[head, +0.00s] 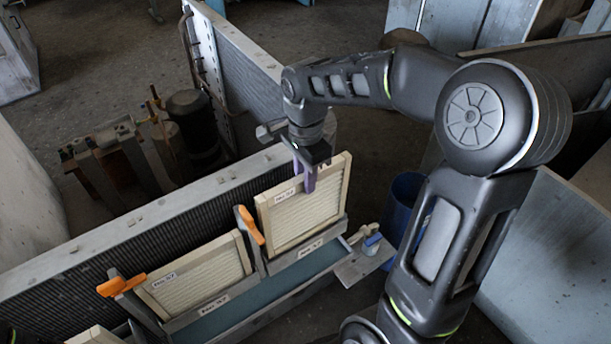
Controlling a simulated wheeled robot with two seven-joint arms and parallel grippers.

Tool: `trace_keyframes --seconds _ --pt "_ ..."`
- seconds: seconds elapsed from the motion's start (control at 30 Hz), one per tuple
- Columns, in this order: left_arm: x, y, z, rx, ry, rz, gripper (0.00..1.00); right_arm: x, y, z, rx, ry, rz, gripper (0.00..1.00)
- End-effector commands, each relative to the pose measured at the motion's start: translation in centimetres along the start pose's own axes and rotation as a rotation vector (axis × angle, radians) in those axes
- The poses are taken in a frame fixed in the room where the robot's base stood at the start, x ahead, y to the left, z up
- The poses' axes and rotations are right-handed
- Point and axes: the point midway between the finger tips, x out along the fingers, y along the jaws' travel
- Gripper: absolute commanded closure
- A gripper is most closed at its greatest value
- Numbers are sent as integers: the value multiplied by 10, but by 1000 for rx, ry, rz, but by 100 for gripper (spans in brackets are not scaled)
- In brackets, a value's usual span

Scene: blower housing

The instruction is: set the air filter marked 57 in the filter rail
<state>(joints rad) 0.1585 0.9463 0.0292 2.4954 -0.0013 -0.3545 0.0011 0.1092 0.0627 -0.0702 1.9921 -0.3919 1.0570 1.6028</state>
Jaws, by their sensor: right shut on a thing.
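My right gripper (308,170) is shut on the top edge of a pale pleated air filter (306,211) with a light frame. This filter stands roughly upright at the right-hand bay of the grey filter rail (300,258). Its lower edge meets the rail's front lip; whether it is fully seated cannot be told. A small label shows at its upper left, too small to read surely. A second pale filter (198,276), also labelled, sits in the bay to the left. The rail's front carries small labels. My left gripper is not in view.
Orange-handled latches (250,225) stand between the bays and at the left end (121,284). Another filter's corner (95,335) shows at the bottom left. A finned grey panel (130,232) runs behind the rail. A blue bin (402,203) stands right of the rail.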

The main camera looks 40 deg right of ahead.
Motion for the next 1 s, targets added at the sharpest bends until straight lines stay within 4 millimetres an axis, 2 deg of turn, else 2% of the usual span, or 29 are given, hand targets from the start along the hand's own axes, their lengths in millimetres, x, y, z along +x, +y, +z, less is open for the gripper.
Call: trace_keyframes --seconds 0.43,1.0 --pt "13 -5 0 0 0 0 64 18 0 0 0 0 0 100" --pt "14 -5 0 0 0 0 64 20 0 0 0 0 -1 100"
